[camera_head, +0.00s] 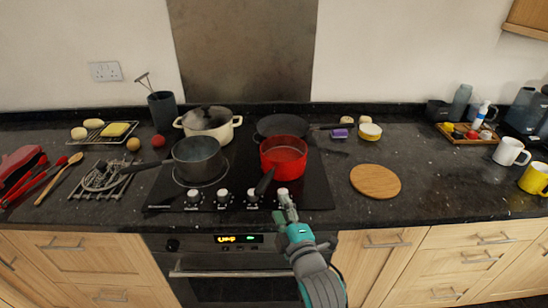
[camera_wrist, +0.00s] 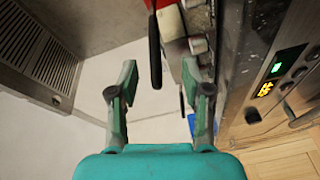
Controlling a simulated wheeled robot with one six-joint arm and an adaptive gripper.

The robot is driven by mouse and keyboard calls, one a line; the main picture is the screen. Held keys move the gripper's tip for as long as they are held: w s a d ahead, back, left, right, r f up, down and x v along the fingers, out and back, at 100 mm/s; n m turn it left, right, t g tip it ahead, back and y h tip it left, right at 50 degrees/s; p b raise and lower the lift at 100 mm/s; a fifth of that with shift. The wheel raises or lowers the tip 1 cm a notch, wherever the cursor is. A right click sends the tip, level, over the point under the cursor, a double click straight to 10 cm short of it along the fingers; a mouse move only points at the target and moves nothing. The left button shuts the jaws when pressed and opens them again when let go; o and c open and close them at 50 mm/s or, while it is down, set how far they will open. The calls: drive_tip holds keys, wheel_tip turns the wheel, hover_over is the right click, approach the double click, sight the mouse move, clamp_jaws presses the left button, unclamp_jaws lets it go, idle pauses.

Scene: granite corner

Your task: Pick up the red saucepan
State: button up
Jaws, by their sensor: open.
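The red saucepan (camera_head: 285,157) sits on the front right of the black hob in the head view. Its dark handle (camera_head: 264,181) points toward the front left, over the hob's front edge. In the wrist view the dark handle (camera_wrist: 155,62) hangs at the top middle, with a bit of red pan at the top edge. My gripper (camera_head: 286,204) is at the counter's front edge, just right of the handle and apart from it.
A grey saucepan (camera_head: 198,158), a cream pot (camera_head: 208,122) and a dark frying pan (camera_head: 282,125) share the hob (camera_head: 235,185). Control knobs (camera_head: 253,195) line its front.

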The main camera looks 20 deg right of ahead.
sight(267, 176)
drive_tip(key=w, duration=0.6)
drive_tip(key=shift+w+r, duration=0.25)
drive_tip(key=shift+r, duration=0.05)
drive_tip(key=shift+w, duration=2.8)
clamp_jaws()
drive_tip(key=shift+r, duration=0.2)
